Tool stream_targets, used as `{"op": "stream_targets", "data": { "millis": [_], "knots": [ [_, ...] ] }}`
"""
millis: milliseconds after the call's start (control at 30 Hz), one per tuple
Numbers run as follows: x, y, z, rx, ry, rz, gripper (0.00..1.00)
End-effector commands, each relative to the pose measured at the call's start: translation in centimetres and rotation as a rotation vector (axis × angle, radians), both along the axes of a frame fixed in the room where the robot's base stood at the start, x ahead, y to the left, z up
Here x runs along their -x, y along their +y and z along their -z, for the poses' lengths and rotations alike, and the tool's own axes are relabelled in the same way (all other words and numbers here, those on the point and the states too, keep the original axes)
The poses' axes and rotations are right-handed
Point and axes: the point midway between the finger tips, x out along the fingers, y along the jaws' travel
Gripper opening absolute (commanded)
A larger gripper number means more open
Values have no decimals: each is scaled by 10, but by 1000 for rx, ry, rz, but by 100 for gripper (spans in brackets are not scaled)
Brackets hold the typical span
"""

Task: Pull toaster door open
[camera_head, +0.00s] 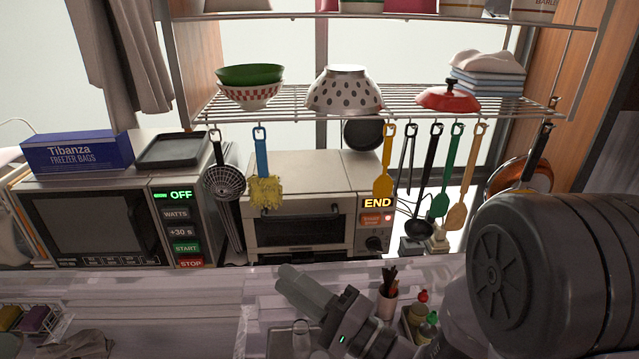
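The toaster oven (262,215) stands on the counter in the middle, below the wire rack. Its door (300,234) has a dark window and looks shut. A control panel with a lit red button and a dark knob is at its right. My gripper (284,284) is in front of and below the toaster, pointing up and left, apart from the door. Its fingers look close together, and I cannot tell whether there is a gap between them. Nothing visible is held. The hanging yellow sponge brush partly covers the toaster's front left.
A microwave (92,224) stands left of the toaster. Utensils, including a strainer (222,182) and a yellow spatula (384,172), hang from the wire rack (300,103) in front of the toaster. A utensil cup (387,308) and bottles are near my arm. The lower-left surface has free room.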

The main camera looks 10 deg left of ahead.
Motion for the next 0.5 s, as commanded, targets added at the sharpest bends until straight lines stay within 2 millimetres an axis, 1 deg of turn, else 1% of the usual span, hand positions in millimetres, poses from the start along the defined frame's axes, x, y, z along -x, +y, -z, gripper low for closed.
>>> {"op": "stream_targets", "data": {
  "millis": [33, 100, 200, 233, 267, 333, 367, 500],
  "knots": [
    [-26, -14, 10, 2, -8, 143, 23],
    [-55, -37, 31, 41, -43, 331, 23],
    [-73, -59, 51, 97, -74, 475, 23],
    [-76, -61, 53, 105, -78, 494, 23],
    [-79, -62, 53, 111, -82, 504, 23],
    [-87, -56, 51, 113, -86, 506, 23],
    [-92, -52, 48, 112, -87, 504, 23],
    [-121, -28, 39, 110, -87, 502, 23]
  ]
}}
